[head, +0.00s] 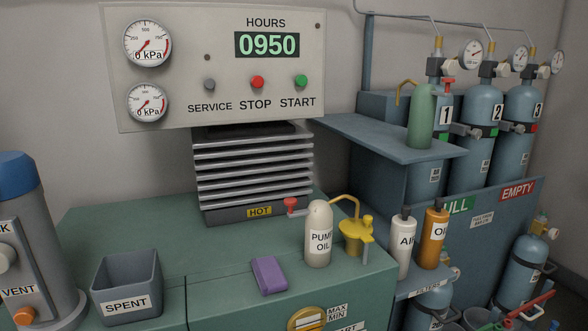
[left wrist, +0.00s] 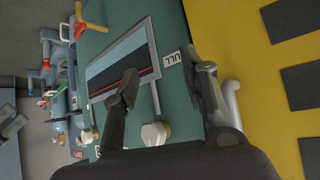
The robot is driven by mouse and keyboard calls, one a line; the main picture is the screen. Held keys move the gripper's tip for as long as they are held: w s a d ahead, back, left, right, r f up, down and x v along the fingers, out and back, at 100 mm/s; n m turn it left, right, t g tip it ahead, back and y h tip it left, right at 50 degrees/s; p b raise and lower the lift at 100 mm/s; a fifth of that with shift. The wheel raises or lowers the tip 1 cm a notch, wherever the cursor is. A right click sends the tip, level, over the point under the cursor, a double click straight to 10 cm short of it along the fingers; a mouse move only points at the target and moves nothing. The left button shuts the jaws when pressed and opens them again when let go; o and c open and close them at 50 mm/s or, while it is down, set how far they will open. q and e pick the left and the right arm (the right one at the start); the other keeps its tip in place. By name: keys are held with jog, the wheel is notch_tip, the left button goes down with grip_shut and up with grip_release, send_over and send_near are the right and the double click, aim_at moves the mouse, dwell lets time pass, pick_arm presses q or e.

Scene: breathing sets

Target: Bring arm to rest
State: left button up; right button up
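My left gripper (left wrist: 168,82) shows only in the left wrist view. Its two dark fingers are spread apart with nothing between them. I cannot tell how far the fingers are from the panel. Neither arm shows in the head view, and my right gripper is in no view.
In the head view, a green bench (head: 120,222) carries a grey SPENT bin (head: 128,280), a purple block (head: 269,275) and a PUMP OIL bottle (head: 318,245). Blue cylinders (head: 484,105) stand at right. Yellow floor marking (left wrist: 230,35) lies beside the teal panel.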

pick_arm(q)
jog(key=s+a+f+g+p, duration=0.3)
jog(key=s+f+g+p, duration=0.1)
jog(key=s+f+p, duration=0.65)
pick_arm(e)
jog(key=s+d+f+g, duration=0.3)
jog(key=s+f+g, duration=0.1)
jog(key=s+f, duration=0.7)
pick_arm(q)
jog(key=s+a+f+g+p, duration=0.1)
jog(key=s+p, duration=0.1)
jog(key=s, duration=0.5)
jog(key=s+a+f+g+y+p, duration=0.1)
jog(key=s+a+f+g+p, duration=0.1)
jog(key=s, duration=0.5)
jog(key=s+a+f+g+p, duration=0.1)
jog(key=s+p, duration=0.3)
jog(key=s, duration=0.3)
jog(key=shift+s+a+f+y, duration=0.2)
jog(key=shift+f+y, duration=0.1)
jog(key=shift+y, duration=0.1)
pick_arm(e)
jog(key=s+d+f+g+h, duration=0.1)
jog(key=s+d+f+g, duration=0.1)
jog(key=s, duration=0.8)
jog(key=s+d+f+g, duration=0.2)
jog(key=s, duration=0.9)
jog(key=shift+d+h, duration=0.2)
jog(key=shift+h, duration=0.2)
